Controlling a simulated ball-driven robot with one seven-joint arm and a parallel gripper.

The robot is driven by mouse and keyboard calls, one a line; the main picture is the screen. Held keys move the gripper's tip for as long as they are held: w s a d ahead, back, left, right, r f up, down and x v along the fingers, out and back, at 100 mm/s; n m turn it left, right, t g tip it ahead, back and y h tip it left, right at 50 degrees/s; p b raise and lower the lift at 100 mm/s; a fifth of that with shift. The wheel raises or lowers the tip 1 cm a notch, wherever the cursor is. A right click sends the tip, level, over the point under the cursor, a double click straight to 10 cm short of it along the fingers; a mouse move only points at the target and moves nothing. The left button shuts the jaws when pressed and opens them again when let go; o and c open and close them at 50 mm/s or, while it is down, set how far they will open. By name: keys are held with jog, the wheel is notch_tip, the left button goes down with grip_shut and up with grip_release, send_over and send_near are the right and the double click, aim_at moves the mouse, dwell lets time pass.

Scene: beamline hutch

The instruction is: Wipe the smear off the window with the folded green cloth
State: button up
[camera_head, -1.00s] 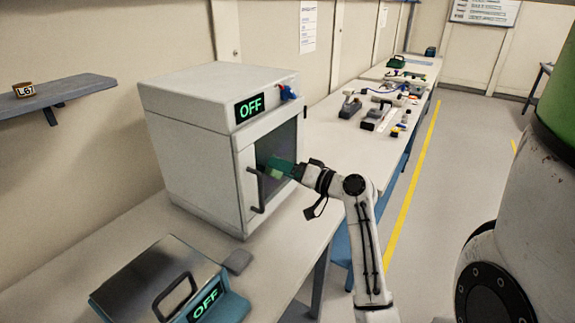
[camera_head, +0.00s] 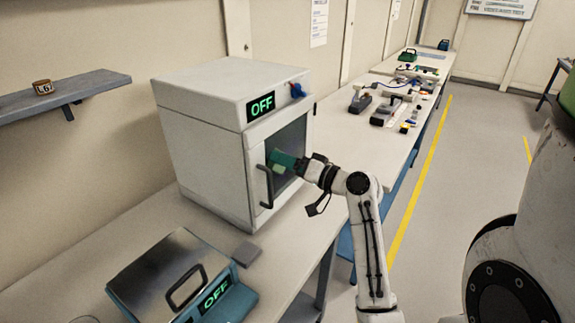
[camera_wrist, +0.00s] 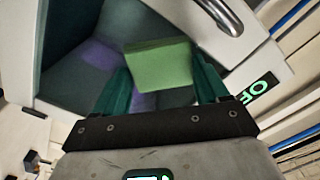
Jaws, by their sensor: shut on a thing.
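The window (camera_head: 289,138) is the dark pane in the door of the white cabinet. It also fills much of the wrist view (camera_wrist: 66,75). A purple smear (camera_wrist: 97,53) shows on it as soft patches, one left of the cloth and one below it. The folded green cloth (camera_wrist: 158,65) is a light green block between my green fingers. My gripper (camera_head: 284,163) is shut on the cloth (camera_head: 277,169) and holds it at the lower part of the window. I cannot tell whether the cloth touches the pane. The cloth and fingers hide part of the window.
The door's handle (camera_head: 265,187) stands out just left of the cloth. The cabinet (camera_head: 205,150) shows OFF. A metal-lidded box (camera_head: 170,275) with another OFF display stands in front on the bench. A grey pad (camera_head: 246,253) lies between them. Tools lie farther along the bench.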

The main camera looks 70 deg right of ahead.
aim_at(301, 140)
jog(key=shift+s+d+r, duration=0.1)
jog(key=shift+d+r, duration=0.05)
jog(key=shift+d, duration=0.35)
jog(key=shift+c, duration=0.4)
jog(key=shift+s+d+f+b, duration=0.1)
jog(key=shift+s+d+b, duration=0.2)
jog(key=shift+d, duration=0.4)
jog(key=shift+s+d+f+b, duration=0.1)
jog(key=shift+d+b, duration=0.3)
jog(key=shift+d, duration=0.3)
jog(key=shift+s+d+b, duration=0.2)
jog(key=shift+d+b, duration=0.15)
jog(key=shift+d, duration=0.35)
jog(key=shift+s+d+b, duration=0.15)
jog(key=shift+d+b, duration=0.15)
jog(key=shift+d, duration=0.4)
jog(key=shift+s+d+b, duration=0.1)
jog(key=shift+d+b, duration=0.2)
jog(key=shift+d, duration=0.35)
jog(key=shift+s+d+b, duration=0.3)
jog(key=shift+d+b, duration=0.15)
jog(key=shift+d, duration=0.55)
jog(key=shift+s+d+b, duration=0.25)
jog(key=shift+d+b, duration=0.2)
jog(key=shift+d, duration=0.5)
jog(key=v, duration=0.6)
jog(key=shift+s+a, duration=0.1)
jog(key=shift+p+v, duration=0.4)
jog(key=shift+v, duration=0.95)
